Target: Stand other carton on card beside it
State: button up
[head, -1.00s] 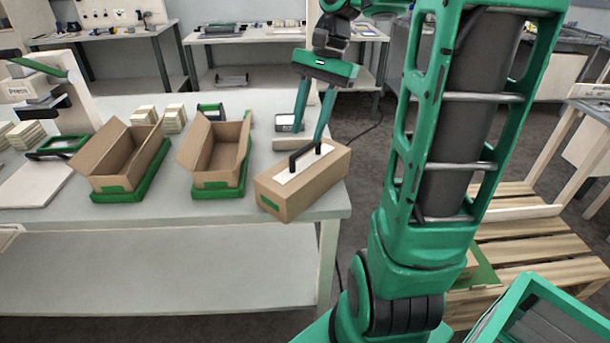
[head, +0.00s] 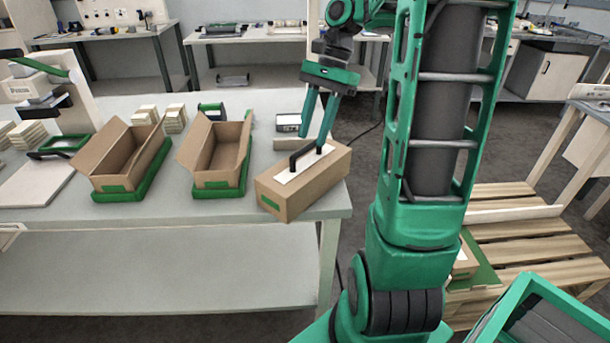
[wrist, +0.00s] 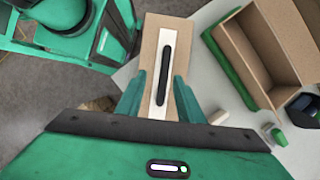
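A closed brown carton (head: 318,184) with a white top strip, a black handle and a green label lies at the bench's right end. It also shows in the wrist view (wrist: 150,40), with the black handle (wrist: 165,75) upright in the picture. My gripper (head: 316,140) is over this carton, pointing down. In the wrist view its two fingers (wrist: 158,92) stand apart, one on each side of the handle, with gaps. Another brown carton (head: 464,264) is on the pallet, mostly hidden behind my arm. A green card (head: 487,272) lies beside it, partly hidden.
Two open, empty cartons (head: 122,160) (head: 217,150) stand in green trays on the bench (head: 60,220). A small grey device (head: 288,122) stands behind the closed carton. The slatted pallet (head: 530,248) is at right, with a green-framed bin (head: 540,310) in front.

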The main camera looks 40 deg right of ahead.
aim_at(308, 146)
jog(key=shift+w+x, duration=0.2)
jog(key=shift+x, duration=1.2)
jog(key=shift+w+x, duration=0.2)
jog(key=shift+x, duration=1.2)
jog(key=shift+d+f, duration=0.1)
jog(key=shift+d, duration=0.05)
grip_shut()
